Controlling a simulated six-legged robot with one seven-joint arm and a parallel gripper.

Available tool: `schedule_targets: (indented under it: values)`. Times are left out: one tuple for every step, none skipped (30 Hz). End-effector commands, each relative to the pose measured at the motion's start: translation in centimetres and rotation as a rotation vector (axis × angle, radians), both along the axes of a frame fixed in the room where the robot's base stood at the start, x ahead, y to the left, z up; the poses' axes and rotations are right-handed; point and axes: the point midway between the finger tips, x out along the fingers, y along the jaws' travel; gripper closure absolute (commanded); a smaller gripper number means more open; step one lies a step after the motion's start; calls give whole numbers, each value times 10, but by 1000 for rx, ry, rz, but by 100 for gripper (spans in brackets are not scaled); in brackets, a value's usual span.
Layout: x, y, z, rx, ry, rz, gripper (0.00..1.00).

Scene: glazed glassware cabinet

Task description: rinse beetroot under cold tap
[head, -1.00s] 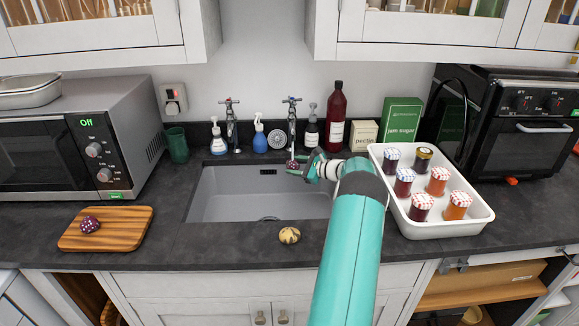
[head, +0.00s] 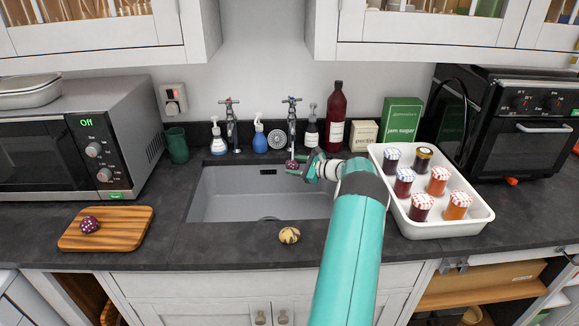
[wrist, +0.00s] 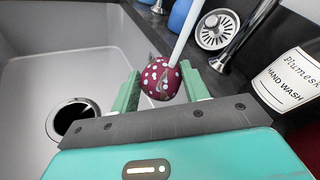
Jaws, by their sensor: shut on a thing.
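A dark red beetroot with pale spots (head: 292,164) is held at the tips of my gripper (head: 305,167), over the back right of the grey sink (head: 225,207). In the wrist view the beetroot (wrist: 160,80) sits between the two green fingers (wrist: 157,92). The blue-marked right tap (head: 292,122) stands just behind it. A pale stream (wrist: 186,32) comes down from above and meets the beetroot's upper right side in the wrist view. The red-marked left tap (head: 230,125) shows no stream. Another spotted beetroot (head: 89,224) lies on the wooden board (head: 130,228).
A yellowish mottled lump (head: 289,235) lies on the counter's front edge. A white tray (head: 455,228) of jars stands right of my arm. Soap bottles (head: 311,128), a strainer (head: 276,140) and a tall red bottle (head: 335,115) line the back. The drain (wrist: 72,115) is clear.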

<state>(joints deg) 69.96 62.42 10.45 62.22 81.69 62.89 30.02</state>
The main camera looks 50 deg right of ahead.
Motion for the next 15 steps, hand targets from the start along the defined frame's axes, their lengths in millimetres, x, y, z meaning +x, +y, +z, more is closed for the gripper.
schedule_targets:
  values:
    - [-1,-1,0,0,0,-1,78]
    - [-2,-1,0,0,0,0,78]
    - [-2,-1,0,0,-1,0,78]
    - [-2,-1,0,0,-1,0,78]
    - [-2,-1,0,0,-1,0,78]
    - [-2,-1,0,0,-1,0,78]
    - [-2,-1,0,0,-1,0,78]
    - [-2,-1,0,0,-1,0,78]
    - [-1,-1,0,0,-1,0,78]
    - [-1,-1,0,0,-1,0,78]
    - [-1,0,0,0,-1,0,78]
    - [0,0,0,0,-1,0,78]
    - [1,1,0,0,-1,0,78]
    - [2,1,0,0,-1,0,78]
    - [3,2,0,0,0,1,78]
